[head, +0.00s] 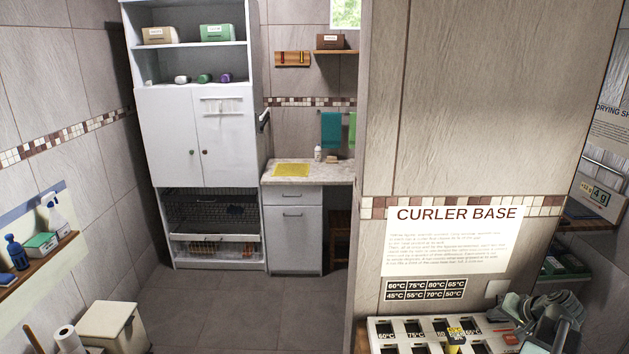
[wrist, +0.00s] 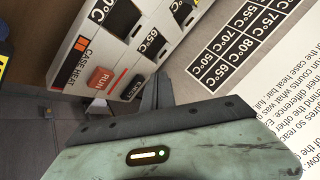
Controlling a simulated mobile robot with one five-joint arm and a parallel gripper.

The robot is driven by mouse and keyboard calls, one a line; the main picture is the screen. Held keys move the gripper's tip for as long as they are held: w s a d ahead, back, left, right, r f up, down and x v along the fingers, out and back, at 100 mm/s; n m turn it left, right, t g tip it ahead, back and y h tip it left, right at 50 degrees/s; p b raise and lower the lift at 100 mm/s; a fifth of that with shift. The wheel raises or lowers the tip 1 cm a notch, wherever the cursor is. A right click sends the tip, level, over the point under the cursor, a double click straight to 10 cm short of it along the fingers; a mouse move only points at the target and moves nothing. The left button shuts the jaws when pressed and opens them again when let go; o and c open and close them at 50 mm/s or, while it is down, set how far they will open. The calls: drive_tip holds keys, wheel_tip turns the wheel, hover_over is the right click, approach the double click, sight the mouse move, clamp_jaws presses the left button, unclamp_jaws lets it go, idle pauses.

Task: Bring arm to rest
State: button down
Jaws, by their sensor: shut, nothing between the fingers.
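My arm and gripper (head: 553,335) show at the lower right of the head view, folded in front of the right part of the curler base (head: 408,331). In the wrist view my gripper's dark fingers (wrist: 156,92) are together with nothing between them. They point toward the curler base's white panel (wrist: 92,62), which has a red RUN button (wrist: 101,80), a black EJECT button (wrist: 132,88) and dark slots with temperature labels. I cannot tell whether the fingers touch the panel.
A yellow and black item (head: 455,336) stands at a slot of the curler base. The CURLER BASE sign (head: 455,240) hangs on the tiled wall above. A tall white cabinet (head: 172,130) and a counter (head: 335,172) stand at the back. The floor (head: 240,310) between is clear.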

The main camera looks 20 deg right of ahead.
drive_tip(key=w+a+n, duration=0.1)
drive_tip(key=w+a, duration=0.2)
drive_tip(key=a, duration=0.1)
drive_tip(key=w+a+f+n+g+y, duration=0.1)
drive_tip(key=w+a, duration=0.2)
drive_tip(key=a, duration=0.2)
drive_tip(key=w+a+f+g+y, duration=0.1)
drive_tip(key=w+a, duration=0.2)
drive_tip(key=a, duration=0.1)
drive_tip(key=shift+a+f+n, duration=0.15)
drive_tip(key=shift+a+n, duration=0.2)
drive_tip(key=shift+n, duration=0.05)
drive_tip(key=w+a+n, duration=0.1)
drive_tip(key=a, duration=0.3)
drive_tip(key=w+a+f+g, duration=0.1)
drive_tip(key=w+a, duration=0.1)
drive_tip(key=a, duration=0.3)
drive_tip(key=w+a+f+n+g, duration=0.1)
drive_tip(key=a, duration=0.3)
drive_tip(key=shift+w+a+n+y, duration=0.15)
drive_tip(key=shift+a+n+y, duration=0.15)
drive_tip(key=shift+a+y, duration=0.1)
drive_tip(key=s+a+f+n+g+h, duration=0.1)
drive_tip(key=a+n+g, duration=0.3)
drive_tip(key=a, duration=2.3)
drive_tip(key=shift+s+f+n+h, duration=0.35)
drive_tip(key=shift+n+h, duration=0.15)
